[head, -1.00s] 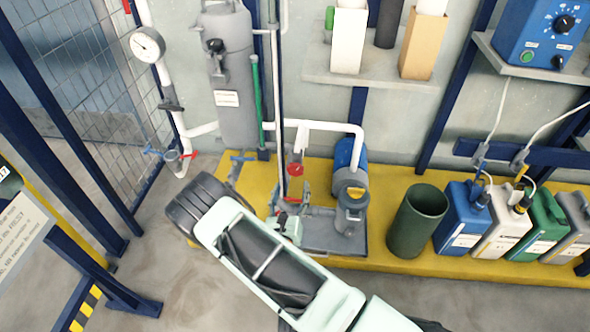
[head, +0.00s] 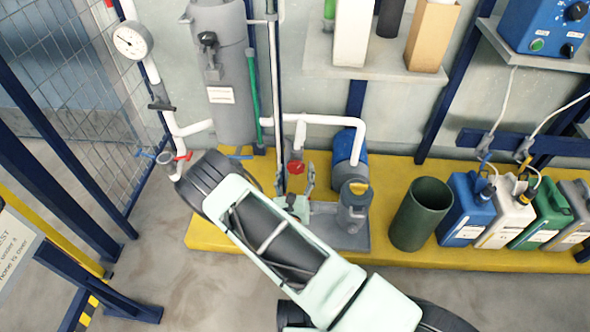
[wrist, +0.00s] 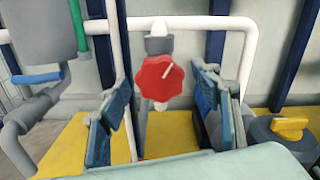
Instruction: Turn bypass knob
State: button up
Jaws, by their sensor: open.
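A red scalloped knob (wrist: 160,78) with a white pointer line sits on a vertical white pipe. In the wrist view it stands upright, beyond and between my gripper's fingers. My gripper (wrist: 160,108) is open, with blue-padded fingers to the left and right of the knob, apart from it. In the head view the red knob (head: 296,167) is small, just above and beside my gripper (head: 303,190), which is partly hidden by my arm. The knob's label, if any, is not visible.
A blue pump (head: 351,145) with a grey strainer (head: 354,207) stands right of the knob. White pipes and a thin vertical pipe run close by. A grey filter tank (head: 222,80) stands left. A green bin (head: 420,213) and several canisters line the yellow platform.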

jog(key=c, duration=1.2)
jog(key=shift+o, duration=0.2)
jog(key=shift+r+m, duration=0.1)
jog(key=shift+m, duration=0.3)
jog(key=m+p, duration=0.2)
jog(key=m, duration=0.1)
jog(key=m+p, duration=0.2)
jog(key=m, duration=0.2)
jog(key=m+p, duration=0.1)
jog(key=m, duration=0.4)
jog(key=shift+m+p, duration=0.7)
jog(key=shift+m, duration=1.3)
